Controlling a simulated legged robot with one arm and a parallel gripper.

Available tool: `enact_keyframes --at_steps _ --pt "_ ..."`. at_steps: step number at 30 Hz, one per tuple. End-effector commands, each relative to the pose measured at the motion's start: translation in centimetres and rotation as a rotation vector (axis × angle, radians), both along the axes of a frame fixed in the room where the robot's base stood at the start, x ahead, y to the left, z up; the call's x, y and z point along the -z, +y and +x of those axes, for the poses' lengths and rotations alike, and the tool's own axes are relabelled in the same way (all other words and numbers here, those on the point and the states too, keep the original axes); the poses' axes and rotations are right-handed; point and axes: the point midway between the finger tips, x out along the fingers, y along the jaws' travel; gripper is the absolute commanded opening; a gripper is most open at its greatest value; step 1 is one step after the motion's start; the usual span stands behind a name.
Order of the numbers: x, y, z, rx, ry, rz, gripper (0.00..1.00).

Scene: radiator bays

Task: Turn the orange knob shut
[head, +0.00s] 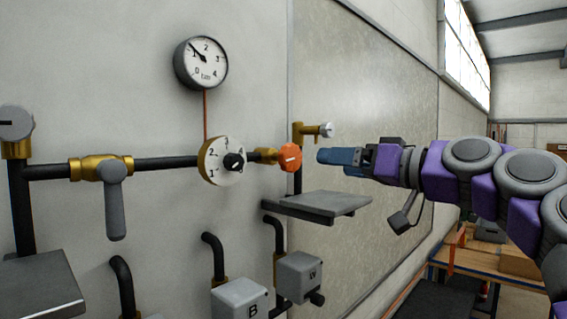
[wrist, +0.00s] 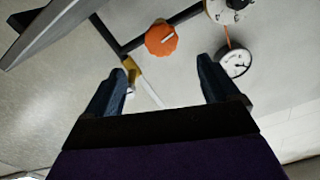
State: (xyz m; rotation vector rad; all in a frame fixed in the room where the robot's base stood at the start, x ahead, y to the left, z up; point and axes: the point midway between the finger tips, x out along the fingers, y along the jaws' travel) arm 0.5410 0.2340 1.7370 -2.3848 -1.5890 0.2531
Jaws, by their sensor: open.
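The orange knob (head: 290,157) is a scalloped disc with a white mark, on the pipe's right end in the head view. In the wrist view the orange knob (wrist: 161,39) shows its white mark slightly tilted, beyond the fingertips. My gripper (head: 322,156) is to the right of the knob, at about its height, with a gap between them. In the wrist view my gripper (wrist: 162,72) has its two blue fingers spread, with nothing between them.
A grey shelf (head: 318,205) juts out below the knob. A white numbered dial (head: 224,161) and a pressure gauge (head: 201,63) are to its left. A brass tap (head: 310,130) stands just behind. A grey lever valve (head: 114,200) hangs farther left. Grey boxes (head: 240,300) sit below.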

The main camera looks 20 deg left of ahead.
Motion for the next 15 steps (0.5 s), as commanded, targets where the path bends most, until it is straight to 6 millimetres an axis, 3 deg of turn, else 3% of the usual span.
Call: enact_keyframes --at_steps 6,15 --pt "0.2 3.4 1.4 -0.002 0.004 -0.004 0.88" --pt "0.0 6.9 2.8 -0.002 0.004 -0.001 0.88"
